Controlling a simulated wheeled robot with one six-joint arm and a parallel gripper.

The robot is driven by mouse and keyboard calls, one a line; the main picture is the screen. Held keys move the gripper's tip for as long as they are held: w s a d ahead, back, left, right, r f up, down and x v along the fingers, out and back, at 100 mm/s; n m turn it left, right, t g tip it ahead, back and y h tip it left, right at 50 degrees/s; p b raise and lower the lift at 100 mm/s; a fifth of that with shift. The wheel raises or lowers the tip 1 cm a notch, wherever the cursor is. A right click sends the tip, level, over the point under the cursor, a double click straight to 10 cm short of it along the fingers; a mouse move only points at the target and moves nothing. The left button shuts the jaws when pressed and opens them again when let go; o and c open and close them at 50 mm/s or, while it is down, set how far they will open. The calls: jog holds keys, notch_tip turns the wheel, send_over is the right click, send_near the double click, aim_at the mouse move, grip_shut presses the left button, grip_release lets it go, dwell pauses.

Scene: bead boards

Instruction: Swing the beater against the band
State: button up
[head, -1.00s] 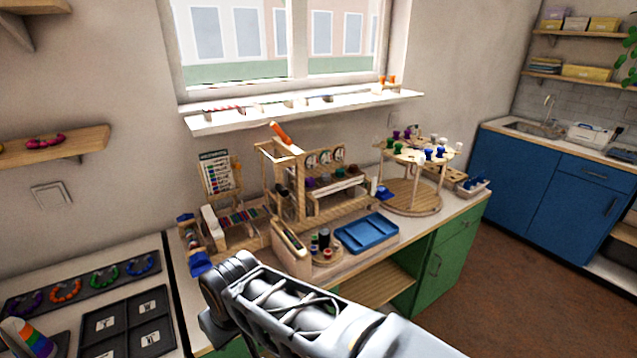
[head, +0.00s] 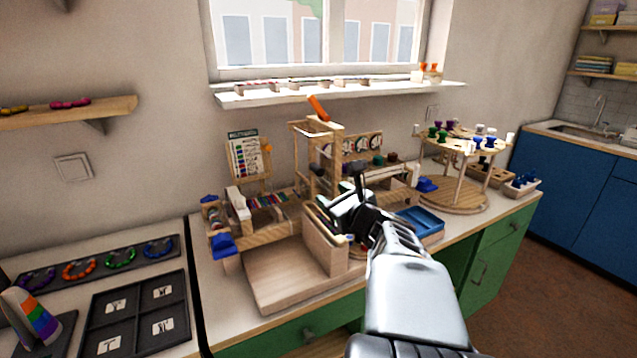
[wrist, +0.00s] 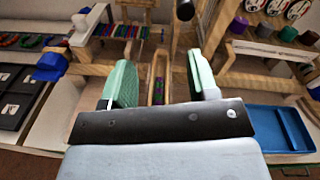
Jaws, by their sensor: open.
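The wooden loom frame (head: 328,145) stands on the counter below the window, with an orange-handled lever (head: 318,108) at its top. I cannot tell for certain which wooden part is the beater. A dark round knob (wrist: 185,9) shows at the top of the wrist view, beyond the fingers. A narrow purple and green strip (wrist: 159,88), perhaps the band, lies in a wooden slot between the fingertips in that view. My gripper (head: 352,192) is in front of the loom; its green-padded fingers (wrist: 162,78) are apart with no object gripped. My gripper hides part of the loom.
A blue tray (head: 422,222) is right of my gripper, and a round peg stand (head: 455,205) stands farther right. A wooden box (head: 325,240) is close on the left. A dark sorting board (head: 135,318) lies at the lower left.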

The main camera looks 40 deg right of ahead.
aim_at(321, 173)
jog(key=w+d, duration=0.1)
jog(key=w, duration=0.3)
jog(key=w+d+m+h, duration=0.1)
jog(key=w+d, duration=0.1)
jog(key=w, duration=0.2)
jog(key=w+d+m, duration=0.1)
jog(key=w, duration=0.4)
jog(key=shift+d+r+h, duration=0.2)
jog(key=shift+d+h, duration=0.1)
jog(key=shift+d, duration=0.1)
grip_shut()
